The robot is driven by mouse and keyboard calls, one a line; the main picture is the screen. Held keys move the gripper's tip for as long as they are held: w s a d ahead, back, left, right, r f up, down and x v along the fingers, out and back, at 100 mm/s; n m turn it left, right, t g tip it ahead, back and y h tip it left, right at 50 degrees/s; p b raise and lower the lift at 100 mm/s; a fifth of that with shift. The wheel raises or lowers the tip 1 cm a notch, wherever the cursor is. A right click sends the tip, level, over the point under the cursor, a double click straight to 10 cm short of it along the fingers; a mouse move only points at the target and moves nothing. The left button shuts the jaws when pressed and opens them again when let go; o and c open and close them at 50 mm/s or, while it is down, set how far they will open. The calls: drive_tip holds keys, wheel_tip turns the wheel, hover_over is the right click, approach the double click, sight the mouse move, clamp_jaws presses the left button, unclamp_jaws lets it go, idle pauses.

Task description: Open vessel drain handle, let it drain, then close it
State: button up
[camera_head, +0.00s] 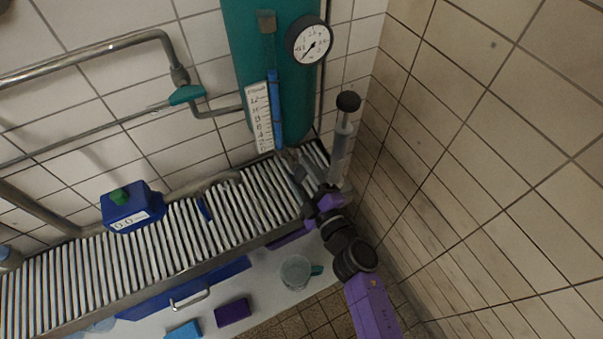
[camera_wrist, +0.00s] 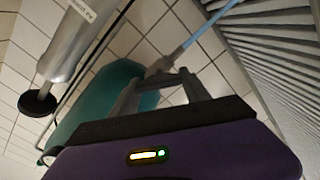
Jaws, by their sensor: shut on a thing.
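The teal vessel (camera_head: 239,45) stands against the tiled wall, with a blue level column (camera_head: 276,105) beside a white scale (camera_head: 260,120). My gripper (camera_head: 293,165) reaches up to the vessel's lower end, above the slatted rack. In the wrist view, my gripper's two grey fingers (camera_wrist: 160,78) are closed around a small grey fitting, apparently the drain handle (camera_wrist: 160,66), in front of the teal vessel (camera_wrist: 100,105). A thin light-blue line (camera_wrist: 203,32) runs from near it. My fingers partly hide the handle, and its turn angle cannot be told.
A round pressure gauge (camera_head: 308,40) is on the vessel. A grey cylinder with a black knob (camera_head: 348,101) stands close right of my gripper. The slatted rack (camera_head: 180,235) runs left, with a blue meter (camera_head: 131,207) above it. A clear jug (camera_head: 295,272) stands on the white surface below.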

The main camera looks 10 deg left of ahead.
drive_tip(key=n+b, duration=0.1)
drive_tip(key=n, duration=0.5)
drive_tip(key=shift+s+f, duration=0.1)
drive_tip(key=shift+f, duration=0.05)
drive_tip(key=shift+n, duration=0.3)
drive_tip(key=o, duration=1.4)
drive_tip(key=v, duration=0.7)
drive_tip(key=shift+s+d, duration=0.25)
drive_tip(key=shift+s, duration=0.05)
